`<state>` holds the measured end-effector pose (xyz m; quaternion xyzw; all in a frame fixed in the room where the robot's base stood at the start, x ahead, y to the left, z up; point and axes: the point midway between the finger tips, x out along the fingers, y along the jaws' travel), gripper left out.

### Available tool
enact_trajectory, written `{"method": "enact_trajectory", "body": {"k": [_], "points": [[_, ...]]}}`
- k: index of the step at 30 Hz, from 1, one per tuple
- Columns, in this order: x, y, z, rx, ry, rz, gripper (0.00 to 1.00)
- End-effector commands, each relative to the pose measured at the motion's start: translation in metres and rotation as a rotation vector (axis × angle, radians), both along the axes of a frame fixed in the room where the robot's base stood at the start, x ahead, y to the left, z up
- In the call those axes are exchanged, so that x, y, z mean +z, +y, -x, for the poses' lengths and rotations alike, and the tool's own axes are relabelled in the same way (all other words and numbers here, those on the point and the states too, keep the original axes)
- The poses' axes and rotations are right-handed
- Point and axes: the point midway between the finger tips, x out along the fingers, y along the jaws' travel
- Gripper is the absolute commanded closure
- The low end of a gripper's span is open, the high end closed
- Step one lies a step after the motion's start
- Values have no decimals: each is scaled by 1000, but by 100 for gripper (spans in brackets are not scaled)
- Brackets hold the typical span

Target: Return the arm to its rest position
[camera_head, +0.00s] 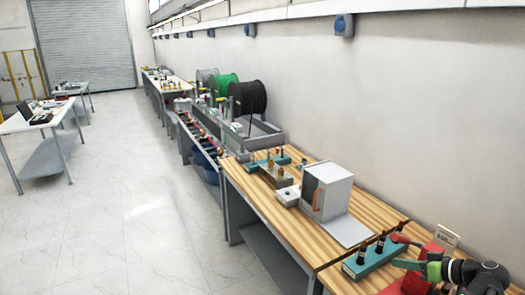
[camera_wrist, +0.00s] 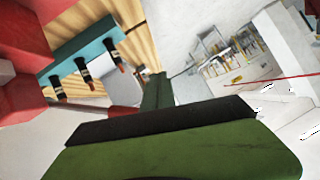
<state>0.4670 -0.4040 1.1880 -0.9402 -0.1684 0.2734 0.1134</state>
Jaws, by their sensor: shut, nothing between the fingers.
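My gripper (camera_head: 402,264) is at the lower right of the head view, above the right end of the wooden workbench (camera_head: 376,217). It points left and is shut and empty. The wrist view shows its green and black body along the bottom and the green fingers (camera_wrist: 157,93) together. No contact between gripper and block is visible.
Another teal block (camera_head: 262,164) lies farther back. Cable reels (camera_head: 247,98) stand beyond. The wall runs along the right.

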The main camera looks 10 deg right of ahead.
Motion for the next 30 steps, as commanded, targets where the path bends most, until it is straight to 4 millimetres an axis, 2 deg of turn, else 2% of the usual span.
{"method": "enact_trajectory", "body": {"k": [1, 3, 7, 12, 15, 18, 21, 24, 30], "points": [[-22, 30, -22, 42, 74, -22, 100], [-52, 76, -49, 88, 215, -48, 100], [-102, 160, -83, 134, 477, -42, 100], [-155, 261, -103, 122, 764, 69, 100], [-179, 315, -107, 79, 884, 174, 100], [-195, 357, -107, 21, 954, 281, 100], [-203, 387, -106, -31, 980, 362, 100], [-206, 401, -106, -66, 987, 407, 100], [-205, 405, -106, -83, 988, 422, 100]]}}
